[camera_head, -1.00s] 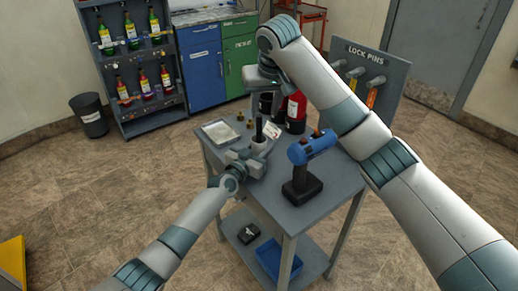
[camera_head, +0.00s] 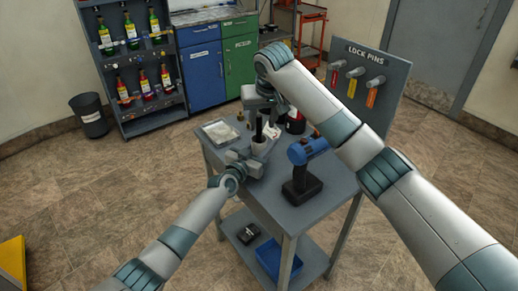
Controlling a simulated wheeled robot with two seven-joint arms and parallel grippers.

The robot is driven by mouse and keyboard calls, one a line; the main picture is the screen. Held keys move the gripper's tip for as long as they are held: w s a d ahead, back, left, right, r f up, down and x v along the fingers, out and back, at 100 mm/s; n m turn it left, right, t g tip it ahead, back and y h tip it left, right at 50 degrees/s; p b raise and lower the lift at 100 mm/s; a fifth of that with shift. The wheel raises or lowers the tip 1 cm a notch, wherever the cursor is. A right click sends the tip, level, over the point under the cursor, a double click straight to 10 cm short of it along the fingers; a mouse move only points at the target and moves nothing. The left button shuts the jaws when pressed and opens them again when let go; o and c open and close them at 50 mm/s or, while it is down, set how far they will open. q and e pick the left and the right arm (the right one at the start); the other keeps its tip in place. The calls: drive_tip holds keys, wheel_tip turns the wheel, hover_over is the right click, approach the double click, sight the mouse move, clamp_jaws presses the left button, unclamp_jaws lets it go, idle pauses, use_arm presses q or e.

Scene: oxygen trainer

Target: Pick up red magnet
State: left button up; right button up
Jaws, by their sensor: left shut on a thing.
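I cannot make out a red magnet for certain. A white cup (camera_head: 259,146) with a dark upright stick (camera_head: 259,128) in it stands on the grey table (camera_head: 270,195). My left gripper (camera_head: 256,157) is low over the table, shut on the cup from its near side. My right gripper (camera_head: 263,112) points down just above the cup, at the top of the stick. Its fingers are small and dark, so its opening does not show. A red canister (camera_head: 296,122) stands just to the right, mostly hidden by my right arm.
A blue drill (camera_head: 305,160) stands upright on the table's right side. A light tray (camera_head: 221,132) lies at the back left, with small brass pieces beside it. The lower shelf holds a blue bin (camera_head: 279,262) and a black item (camera_head: 248,233). A lock pins board (camera_head: 368,80) stands behind.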

sight(260, 124)
idle(0.3)
drive_tip(key=shift+w+a+x, duration=0.15)
drive_tip(key=shift+w+x, duration=0.05)
drive_tip(key=shift+x, duration=1.1)
drive_tip(key=shift+w+a+x, duration=0.15)
drive_tip(key=shift+w+x, duration=0.1)
drive_tip(key=shift+x, duration=1)
drive_tip(key=shift+r, duration=0.15)
clamp_jaws()
